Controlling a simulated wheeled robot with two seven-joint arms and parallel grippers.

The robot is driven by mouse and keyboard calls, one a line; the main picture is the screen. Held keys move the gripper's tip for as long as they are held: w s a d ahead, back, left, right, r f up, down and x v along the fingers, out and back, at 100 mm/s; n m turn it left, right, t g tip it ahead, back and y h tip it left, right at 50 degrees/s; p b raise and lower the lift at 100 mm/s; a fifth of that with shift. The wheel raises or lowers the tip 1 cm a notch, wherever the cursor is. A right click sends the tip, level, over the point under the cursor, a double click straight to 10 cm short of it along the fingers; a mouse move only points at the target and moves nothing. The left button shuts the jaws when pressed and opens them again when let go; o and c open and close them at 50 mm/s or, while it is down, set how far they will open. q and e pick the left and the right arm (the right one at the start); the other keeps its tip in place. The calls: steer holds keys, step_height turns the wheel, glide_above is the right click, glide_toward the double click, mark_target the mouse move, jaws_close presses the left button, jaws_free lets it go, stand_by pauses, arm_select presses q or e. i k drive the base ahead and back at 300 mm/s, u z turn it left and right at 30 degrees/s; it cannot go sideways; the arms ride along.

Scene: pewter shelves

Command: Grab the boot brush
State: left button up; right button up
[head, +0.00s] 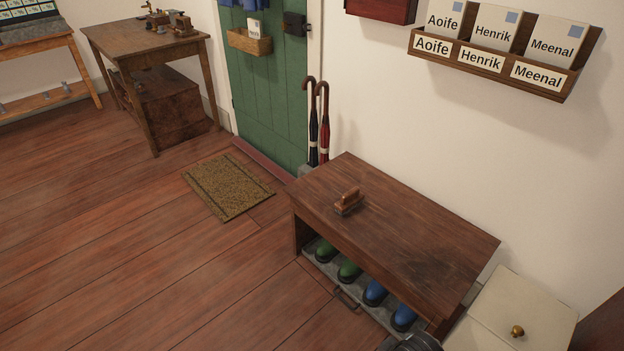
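The boot brush (348,201) is a small brown wooden brush with a raised handle. It lies on top of the dark wooden bench (410,230), near the bench's left end. Nothing touches it from above and its whole upper side shows.
Green boots (348,271) and blue boots (403,317) stand on a grey tray under the bench. A cream box with a brass knob (517,331) stands right of it. Umbrellas (323,125) stand behind its left end. Floor around the doormat (229,187) is clear.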

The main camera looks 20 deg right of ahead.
mark_target(352, 199)
steer(key=z, duration=0.5)
steer(key=i, duration=1.05)
steer(key=z, duration=1)
